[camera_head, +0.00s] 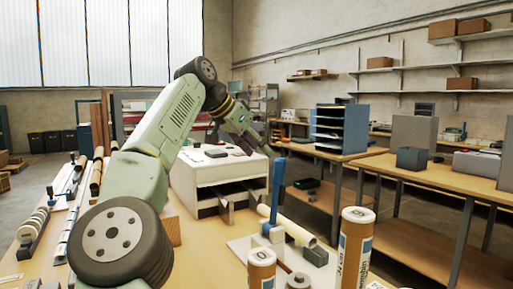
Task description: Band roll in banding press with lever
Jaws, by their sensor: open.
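The banding press (243,247) is a low pale base on the near bench, with grey blocks on it.
Brown labelled canisters (354,255) stand at the near right, close to the press. A large white machine (200,177) stands behind it. Tubes and a rack of white rings (32,228) lie at the left. Side tables (430,178) stand at the right.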

